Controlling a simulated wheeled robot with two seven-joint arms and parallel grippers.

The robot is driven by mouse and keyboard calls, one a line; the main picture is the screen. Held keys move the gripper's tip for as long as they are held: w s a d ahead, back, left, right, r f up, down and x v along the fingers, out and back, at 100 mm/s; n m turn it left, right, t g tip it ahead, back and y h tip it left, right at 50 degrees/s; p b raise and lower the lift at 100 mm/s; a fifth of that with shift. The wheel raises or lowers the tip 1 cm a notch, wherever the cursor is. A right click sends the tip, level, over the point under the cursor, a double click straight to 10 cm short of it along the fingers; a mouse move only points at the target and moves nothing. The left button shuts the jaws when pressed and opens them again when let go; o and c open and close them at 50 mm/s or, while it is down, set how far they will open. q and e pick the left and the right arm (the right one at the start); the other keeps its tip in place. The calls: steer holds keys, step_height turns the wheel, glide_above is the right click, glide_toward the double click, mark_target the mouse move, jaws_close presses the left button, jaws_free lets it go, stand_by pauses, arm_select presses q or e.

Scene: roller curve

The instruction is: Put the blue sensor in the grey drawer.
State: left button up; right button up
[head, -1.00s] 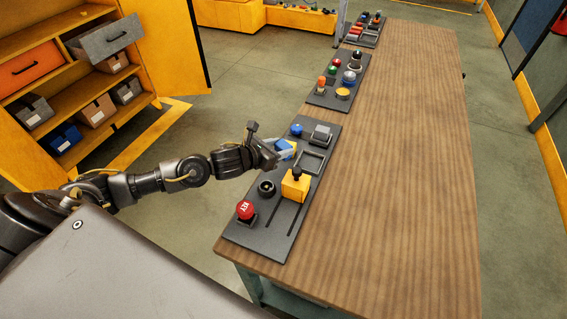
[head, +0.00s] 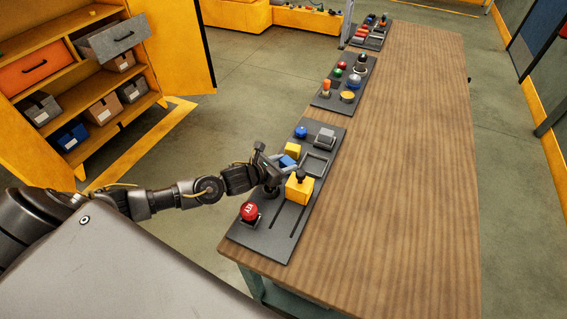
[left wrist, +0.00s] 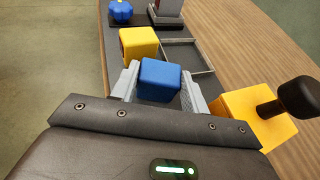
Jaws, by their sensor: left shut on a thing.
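The blue sensor (head: 288,161) is a small blue block above the near dark panel on the workbench. My left gripper (head: 282,163) is shut on it. In the left wrist view the blue sensor (left wrist: 160,78) sits between the two light grey fingers of my left gripper (left wrist: 160,88). The yellow block (head: 292,149) is just beyond it and shows apart from it in the left wrist view (left wrist: 138,43). The grey drawer (head: 110,40) is pulled out of the yellow cabinet at the upper left. My right gripper is not in view.
The near panel (head: 262,238) bears a red button (head: 250,210), a yellow block with a black knob (head: 299,190) and a blue knob (head: 301,131). The orange drawer (head: 35,70) is beside the grey one. Open floor lies between bench and cabinet.

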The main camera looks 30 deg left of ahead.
arm_select(q)
steer(key=o, duration=1)
steer(key=shift+f, duration=0.1)
steer(key=shift+r+p, duration=0.3)
steer(key=b+v, duration=0.1)
steer(key=v, duration=0.2)
steer(key=b+v, duration=0.1)
steer(key=v, duration=0.3)
steer(key=b+v, duration=0.1)
steer(key=v, duration=0.3)
steer(key=shift+s+a+f, duration=0.1)
steer(key=shift+s+f, duration=0.1)
steer(key=shift+s+a+r, duration=0.1)
steer(key=shift+s+r, duration=0.15)
steer(key=shift+s, duration=0.05)
